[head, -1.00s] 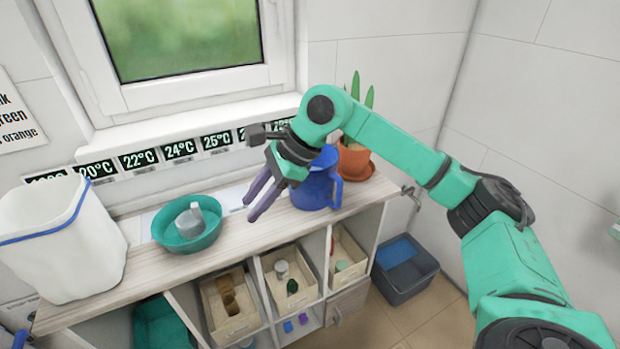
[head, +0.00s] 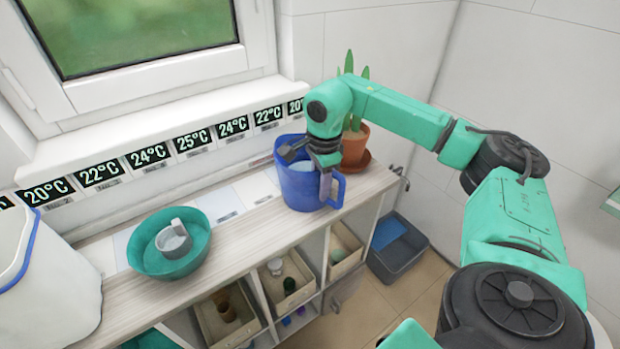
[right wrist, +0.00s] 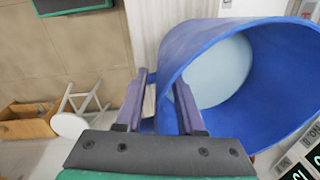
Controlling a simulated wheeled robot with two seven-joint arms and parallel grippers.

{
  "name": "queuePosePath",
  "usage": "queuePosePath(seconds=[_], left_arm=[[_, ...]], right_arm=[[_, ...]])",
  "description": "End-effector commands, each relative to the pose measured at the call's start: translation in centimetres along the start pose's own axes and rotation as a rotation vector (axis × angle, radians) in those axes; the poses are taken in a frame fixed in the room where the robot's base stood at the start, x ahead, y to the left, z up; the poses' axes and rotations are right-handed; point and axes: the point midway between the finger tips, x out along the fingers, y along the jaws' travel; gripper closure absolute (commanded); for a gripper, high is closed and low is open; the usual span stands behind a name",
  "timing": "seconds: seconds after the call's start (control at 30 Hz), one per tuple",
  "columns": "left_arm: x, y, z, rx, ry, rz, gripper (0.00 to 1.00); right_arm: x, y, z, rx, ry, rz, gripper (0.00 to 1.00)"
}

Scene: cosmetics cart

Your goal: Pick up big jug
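The big blue jug (head: 298,187) stands upright on the wooden shelf top, its handle on the right side. In the right wrist view the jug (right wrist: 285,75) fills the upper right, with pale blue contents inside. My right gripper (head: 326,172) is at the jug's handle, pointing down. In the right wrist view its two purple fingers (right wrist: 158,98) are apart, with a blue part of the jug, seemingly the handle, between them. The right finger overlaps the jug wall; I cannot tell whether either finger touches. My left gripper is not in view.
A potted plant (head: 354,145) stands close behind the jug, right. A teal bowl (head: 150,262) holding a grey cup (head: 174,240) is to the left, with a white bin (head: 60,290) beyond. A dark crate (head: 398,248) is on the floor at right.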

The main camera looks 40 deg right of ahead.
Motion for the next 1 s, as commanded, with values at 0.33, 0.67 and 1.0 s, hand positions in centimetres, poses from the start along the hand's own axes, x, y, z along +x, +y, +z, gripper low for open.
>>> queuePosePath(seconds=[0.33,0.67,1.0], left_arm=[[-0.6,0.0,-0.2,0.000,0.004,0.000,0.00],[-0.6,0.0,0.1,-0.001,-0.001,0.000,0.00],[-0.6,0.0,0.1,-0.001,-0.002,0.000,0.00]], right_arm=[[2.2,0.0,0.0,0.001,-0.001,0.000,0.63],[2.1,0.0,0.0,0.001,-0.001,-0.001,1.00],[2.1,0.0,0.0,0.001,-0.002,-0.001,1.00]])
